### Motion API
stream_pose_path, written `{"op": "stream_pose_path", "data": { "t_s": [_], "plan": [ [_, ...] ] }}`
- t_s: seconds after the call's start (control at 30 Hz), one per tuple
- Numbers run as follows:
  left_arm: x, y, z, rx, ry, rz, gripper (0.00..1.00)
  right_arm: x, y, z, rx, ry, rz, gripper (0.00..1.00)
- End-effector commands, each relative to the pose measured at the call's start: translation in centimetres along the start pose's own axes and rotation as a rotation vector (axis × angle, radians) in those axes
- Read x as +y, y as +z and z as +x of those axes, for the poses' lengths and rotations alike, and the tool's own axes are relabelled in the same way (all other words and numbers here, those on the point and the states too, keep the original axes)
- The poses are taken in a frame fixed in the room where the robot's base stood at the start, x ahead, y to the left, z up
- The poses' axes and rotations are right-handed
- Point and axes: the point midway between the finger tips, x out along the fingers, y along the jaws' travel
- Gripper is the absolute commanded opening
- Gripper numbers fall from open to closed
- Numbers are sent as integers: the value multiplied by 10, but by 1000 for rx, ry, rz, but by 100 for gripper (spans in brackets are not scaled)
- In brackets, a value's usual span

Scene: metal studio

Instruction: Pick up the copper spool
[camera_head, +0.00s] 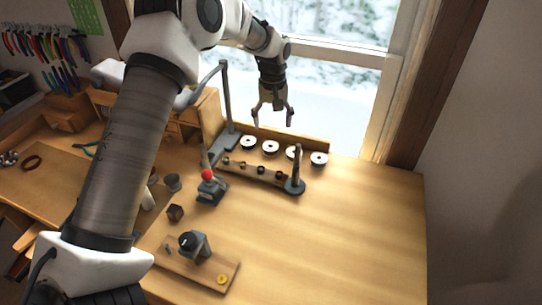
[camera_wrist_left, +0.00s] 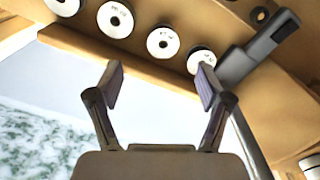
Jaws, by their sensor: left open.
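A row of several spools with white round faces stands along the back of the bench. They are the left spool (camera_head: 248,142), two middle spools (camera_head: 270,147) (camera_head: 293,152) and the right spool (camera_head: 319,158). In the left wrist view they run along the top, including one white-faced spool (camera_wrist_left: 115,19) and another (camera_wrist_left: 163,42). Their labels are too small to read, so I cannot tell which is copper. My left gripper (camera_head: 273,117) is open and empty, above and behind the row near the window. Its spread fingers (camera_wrist_left: 159,78) also show in the wrist view. My right gripper is out of view.
A wooden rack (camera_head: 250,171) with small dark pieces stands before the spools, with a dark post (camera_head: 296,170) at its right end. A grey stand (camera_head: 228,110) rises at left. A red-knobbed device (camera_head: 208,186) sits nearer. The bench's right side is clear.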

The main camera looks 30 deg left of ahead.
Motion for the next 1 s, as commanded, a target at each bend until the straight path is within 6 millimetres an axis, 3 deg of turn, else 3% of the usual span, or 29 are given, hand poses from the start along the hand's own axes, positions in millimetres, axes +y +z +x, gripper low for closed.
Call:
{"op": "stream_pose_path", "data": {
  "t_s": [0.03, 0.1, 0.37, 0.6, 0.87, 1.0],
  "plan": [
    [0, 0, 15, 0, 0, 0, 79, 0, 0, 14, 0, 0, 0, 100],
    [0, 0, 18, 0, 0, 0, 79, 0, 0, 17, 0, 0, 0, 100],
    [-2, 0, 44, -3, -2, 0, 79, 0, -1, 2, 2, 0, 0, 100],
    [-5, -2, 84, -2, -2, -1, 79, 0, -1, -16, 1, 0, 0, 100],
    [-5, -3, 93, 0, 0, 0, 79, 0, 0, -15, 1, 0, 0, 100],
    [-5, -3, 92, 0, 0, 0, 33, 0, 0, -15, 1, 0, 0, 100]
  ]
}}
